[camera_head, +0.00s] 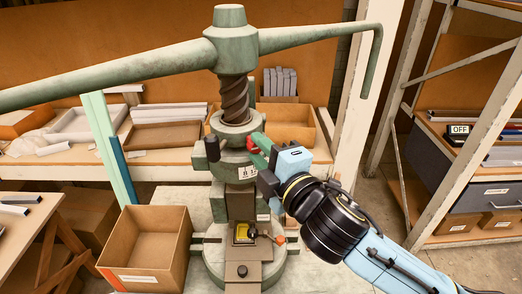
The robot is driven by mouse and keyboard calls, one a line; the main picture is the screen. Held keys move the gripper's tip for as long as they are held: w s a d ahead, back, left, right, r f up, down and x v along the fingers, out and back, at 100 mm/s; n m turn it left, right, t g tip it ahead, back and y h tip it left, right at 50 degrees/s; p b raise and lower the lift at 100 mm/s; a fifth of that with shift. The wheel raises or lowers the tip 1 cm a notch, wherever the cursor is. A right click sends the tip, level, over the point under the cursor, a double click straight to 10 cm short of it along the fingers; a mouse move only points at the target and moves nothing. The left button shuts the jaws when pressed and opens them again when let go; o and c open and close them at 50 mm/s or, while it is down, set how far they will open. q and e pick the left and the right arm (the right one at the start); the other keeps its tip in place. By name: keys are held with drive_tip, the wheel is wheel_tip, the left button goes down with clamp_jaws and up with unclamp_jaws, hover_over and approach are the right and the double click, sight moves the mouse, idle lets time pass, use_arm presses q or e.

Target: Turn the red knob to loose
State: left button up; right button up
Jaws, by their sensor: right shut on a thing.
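The green fly press (233,130) stands in the middle of the head camera view, with its long handle bar across the top and a dark screw below it. The red knob (253,144) sits on the right side of the press collar. My right gripper (259,152) reaches in from the lower right and is shut at the red knob, its fingers partly hiding it. The knob's turn position cannot be read. My left gripper is not in view.
An open cardboard box (150,275) stands left of the press base. Wooden shelves with trays fill the back, and a white post stands right of the press.

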drive_tip(key=shift+n, duration=0.7)
drive_tip(key=o, duration=1)
